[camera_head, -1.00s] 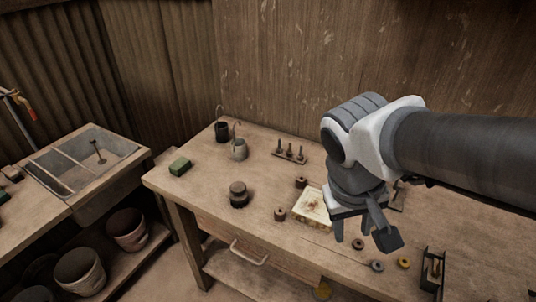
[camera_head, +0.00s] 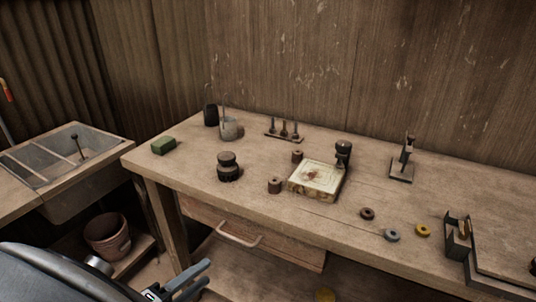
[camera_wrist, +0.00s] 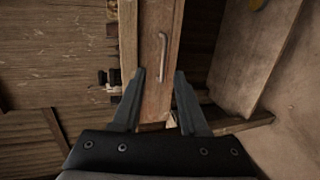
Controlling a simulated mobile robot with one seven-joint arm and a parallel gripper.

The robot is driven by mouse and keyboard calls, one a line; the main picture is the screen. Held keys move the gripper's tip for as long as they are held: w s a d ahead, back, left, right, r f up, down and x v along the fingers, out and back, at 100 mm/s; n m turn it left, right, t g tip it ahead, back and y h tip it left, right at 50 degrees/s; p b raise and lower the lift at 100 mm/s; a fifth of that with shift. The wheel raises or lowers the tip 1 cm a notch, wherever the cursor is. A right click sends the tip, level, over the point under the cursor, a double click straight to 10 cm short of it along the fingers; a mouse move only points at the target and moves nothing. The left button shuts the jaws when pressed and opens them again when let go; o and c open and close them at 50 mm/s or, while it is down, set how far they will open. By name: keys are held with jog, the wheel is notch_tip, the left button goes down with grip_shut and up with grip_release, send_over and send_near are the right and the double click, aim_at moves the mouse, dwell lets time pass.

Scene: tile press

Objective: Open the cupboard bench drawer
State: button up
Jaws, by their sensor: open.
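The cupboard bench drawer (camera_head: 292,249) is a wooden front under the bench top, and it looks shut or nearly so. Its pale bar handle (camera_head: 238,240) sits on the front. My gripper (camera_head: 206,272) is at the lower left of the head view, below and in front of the handle, partly cut off by the frame edge. In the wrist view the drawer front (camera_wrist: 154,100) runs upright through the middle. The handle (camera_wrist: 163,57) lies just beyond my gripper (camera_wrist: 160,73), between the lines of the two spread fingers. The fingers are empty and apart from the handle.
The bench top (camera_head: 300,210) carries a cream tile (camera_head: 316,180), dark weights (camera_head: 228,167), a green block (camera_head: 163,146) and small rings. A bench leg (camera_head: 168,225) stands left of the drawer. A sink (camera_head: 75,160) and a pot (camera_head: 107,235) are at left.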

aim_at(235, 238)
jog(key=shift+n+t+y, duration=0.4)
jog(key=shift+t+y, duration=0.1)
jog(key=b+x, duration=0.1)
jog(key=x, duration=0.4)
jog(key=a+f+b+x, duration=0.1)
jog(key=x, duration=0.4)
jog(key=b+x, duration=0.2)
jog(key=x, duration=0.4)
jog(key=shift+a+f, duration=0.15)
jog(key=shift+f, duration=0.2)
grip_shut()
dwell(0.3)
